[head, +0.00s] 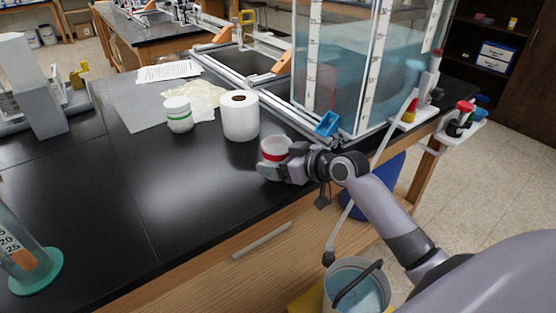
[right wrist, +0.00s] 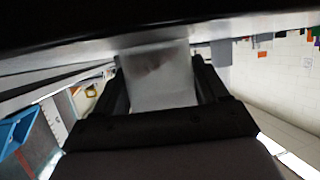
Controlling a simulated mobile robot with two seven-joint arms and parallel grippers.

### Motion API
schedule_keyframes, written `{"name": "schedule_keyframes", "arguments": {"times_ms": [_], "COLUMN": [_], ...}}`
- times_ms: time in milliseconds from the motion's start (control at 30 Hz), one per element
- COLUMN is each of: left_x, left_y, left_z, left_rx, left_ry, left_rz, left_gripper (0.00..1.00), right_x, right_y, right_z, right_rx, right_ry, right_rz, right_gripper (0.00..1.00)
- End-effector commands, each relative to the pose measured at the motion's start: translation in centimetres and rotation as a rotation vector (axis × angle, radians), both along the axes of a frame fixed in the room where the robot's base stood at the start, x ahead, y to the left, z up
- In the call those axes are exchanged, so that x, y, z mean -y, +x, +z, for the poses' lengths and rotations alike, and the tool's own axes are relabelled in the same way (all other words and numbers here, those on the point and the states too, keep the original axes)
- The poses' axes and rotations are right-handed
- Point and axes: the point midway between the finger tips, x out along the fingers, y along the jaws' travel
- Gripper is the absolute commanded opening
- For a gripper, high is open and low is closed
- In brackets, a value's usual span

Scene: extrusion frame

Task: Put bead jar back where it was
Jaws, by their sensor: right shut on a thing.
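A small jar with a clear-whitish body and a red band (head: 275,148), which I take as the bead jar, is at the front edge of the black bench. My right gripper (head: 272,168) is shut around it from the front right. In the right wrist view the pale, cloudy jar (right wrist: 160,80) sits between the two dark fingers (right wrist: 160,88). I cannot tell whether its base touches the bench top. My left gripper is not in view.
A white paper roll (head: 240,117) stands just behind the jar, and a white jar with a green band (head: 179,115) is left of it. A water tank (head: 345,70) and blue clip (head: 327,124) are at right. A bucket (head: 357,288) is below.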

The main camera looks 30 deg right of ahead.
Motion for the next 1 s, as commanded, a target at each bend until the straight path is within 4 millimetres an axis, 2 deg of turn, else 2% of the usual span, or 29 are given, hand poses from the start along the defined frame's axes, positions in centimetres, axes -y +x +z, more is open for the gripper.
{"name": "schedule_keyframes", "arguments": {"times_ms": [33, 67, 133, 567, 767, 1000], "left_x": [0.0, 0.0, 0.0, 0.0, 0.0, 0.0], "left_y": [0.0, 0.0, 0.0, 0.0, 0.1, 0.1], "left_z": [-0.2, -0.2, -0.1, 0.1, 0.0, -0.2], "left_rx": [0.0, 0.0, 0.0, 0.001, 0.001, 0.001], "left_ry": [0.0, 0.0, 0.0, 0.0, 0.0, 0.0], "left_rz": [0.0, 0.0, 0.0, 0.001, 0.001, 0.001], "left_gripper": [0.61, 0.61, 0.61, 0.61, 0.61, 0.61], "right_x": [0.0, 0.0, 0.0, 0.2, 1.1, 2.6], "right_y": [0.0, 0.0, 0.0, -0.4, -2.7, -6.5], "right_z": [-0.2, -0.3, -0.2, 0.2, 1.2, 2.8], "right_rx": [0.0, 0.0, 0.0, -0.001, -0.001, -0.002], "right_ry": [0.0, 0.0, 0.0, -0.001, -0.004, -0.004], "right_rz": [0.0, 0.0, 0.0, -0.001, 0.0, -0.001], "right_gripper": [0.41, 0.76, 0.99, 0.99, 0.99, 0.99]}}
